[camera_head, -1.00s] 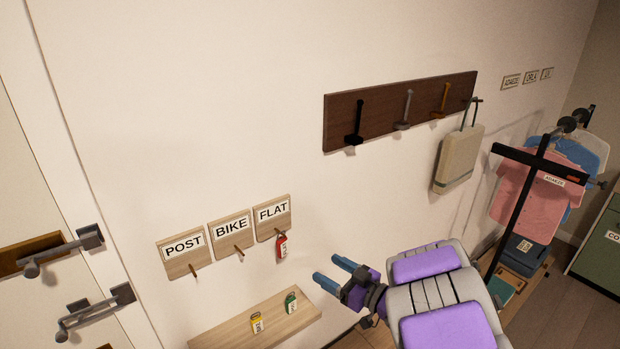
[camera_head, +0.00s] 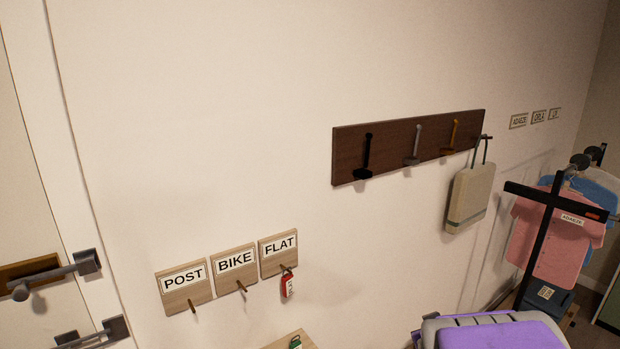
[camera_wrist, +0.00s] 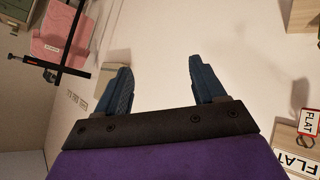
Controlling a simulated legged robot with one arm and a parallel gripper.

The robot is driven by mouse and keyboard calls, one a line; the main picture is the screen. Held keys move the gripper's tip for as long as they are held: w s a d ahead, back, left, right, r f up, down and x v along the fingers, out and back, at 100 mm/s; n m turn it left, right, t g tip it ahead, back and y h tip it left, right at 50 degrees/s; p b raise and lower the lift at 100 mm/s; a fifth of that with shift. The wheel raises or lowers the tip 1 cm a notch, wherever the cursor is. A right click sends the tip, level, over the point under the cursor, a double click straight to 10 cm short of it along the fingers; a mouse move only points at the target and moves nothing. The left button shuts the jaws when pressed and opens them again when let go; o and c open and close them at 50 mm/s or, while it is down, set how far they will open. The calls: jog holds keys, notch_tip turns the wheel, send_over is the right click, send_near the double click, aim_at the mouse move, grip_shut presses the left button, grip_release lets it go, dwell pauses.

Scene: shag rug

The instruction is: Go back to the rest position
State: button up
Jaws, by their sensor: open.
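My gripper (camera_wrist: 157,88) shows in the wrist view with its two blue fingers apart and nothing between them. Beyond the fingers is plain wall. In the head view the gripper is out of frame; only part of my purple and grey arm (camera_head: 495,333) shows at the bottom right. A red key tag (camera_head: 288,284) hangs on the peg under the FLAT plaque (camera_head: 278,253), clear of my gripper. It also shows at the right of the wrist view (camera_wrist: 309,122).
POST (camera_head: 184,286) and BIKE (camera_head: 234,268) plaques have empty pegs. A dark hook rail (camera_head: 390,157) holds a beige bag (camera_head: 469,198). A black stand (camera_head: 541,245) and pink shirt (camera_head: 549,240) are at right. A green tag (camera_head: 295,342) sits on the shelf (camera_head: 283,343). Door handles (camera_head: 55,277) are at left.

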jog(key=s+a+f+g+y+b, duration=0.1)
jog(key=s+a+g, duration=0.2)
jog(key=s, duration=0.8)
jog(key=s+a+f+m+g+y+b, duration=0.1)
jog(key=s+a+g, duration=0.3)
jog(key=s, duration=0.7)
jog(key=s+a+f+m+g+y+b, duration=0.1)
jog(key=s+a+g, duration=0.3)
jog(key=s, duration=0.7)
jog(key=shift+s+a+f+b, duration=0.4)
jog(key=shift+a+f+b, duration=0.15)
jog(key=shift+a+f, duration=0.3)
jog(key=shift+d, duration=0.15)
